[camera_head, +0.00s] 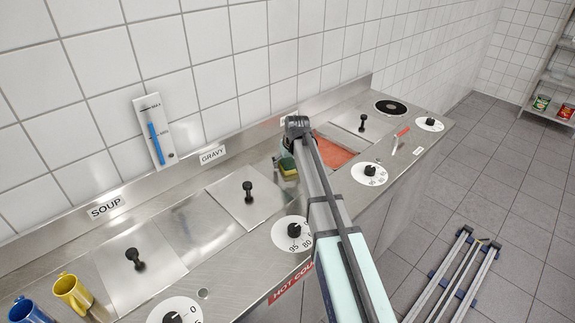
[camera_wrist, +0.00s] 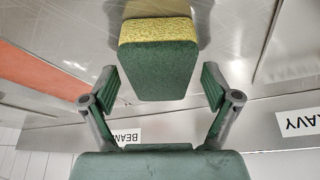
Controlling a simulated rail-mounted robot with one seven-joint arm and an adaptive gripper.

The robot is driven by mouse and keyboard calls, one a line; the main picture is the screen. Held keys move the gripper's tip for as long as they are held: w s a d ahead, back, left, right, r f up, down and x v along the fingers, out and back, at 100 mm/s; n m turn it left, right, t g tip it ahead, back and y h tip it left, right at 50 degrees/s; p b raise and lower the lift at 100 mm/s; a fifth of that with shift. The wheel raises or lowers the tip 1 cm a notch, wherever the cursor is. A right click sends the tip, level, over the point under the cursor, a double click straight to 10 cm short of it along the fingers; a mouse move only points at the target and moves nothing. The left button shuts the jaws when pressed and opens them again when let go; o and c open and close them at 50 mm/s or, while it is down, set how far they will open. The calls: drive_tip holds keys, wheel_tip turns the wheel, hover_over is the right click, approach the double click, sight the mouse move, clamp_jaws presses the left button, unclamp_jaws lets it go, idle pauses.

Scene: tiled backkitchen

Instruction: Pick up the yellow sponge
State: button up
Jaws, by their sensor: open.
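The sponge has a yellow side (camera_wrist: 155,30) and a dark green side (camera_wrist: 157,70) in the wrist view. It stands on the steel counter, which mirrors it faintly. In the head view the sponge (camera_head: 288,167) is small, beside the end of my arm and partly hidden by it. My gripper (camera_wrist: 161,85) is open, with one green-padded finger on each side of the sponge's near green part. Gaps show between the pads and the sponge, so neither finger touches it. How deep the sponge sits between the fingers is hard to tell.
Steel lids with black knobs (camera_head: 248,190) stand left and right of my arm. A reddish-orange panel (camera_head: 334,147) lies just right of it. A tiled wall (camera_head: 230,80) rises behind the counter. Yellow (camera_head: 72,290) and blue (camera_head: 27,312) mugs stand at the far left.

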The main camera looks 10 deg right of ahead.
sight(288, 161)
drive_tip(key=shift+f, duration=0.25)
idle(0.3)
drive_tip(key=c, duration=0.9)
drive_tip(key=shift+o, duration=0.2)
wheel_tip(288, 161, up, 21)
drive_tip(key=b, duration=0.4)
drive_tip(key=shift+f, duration=0.2)
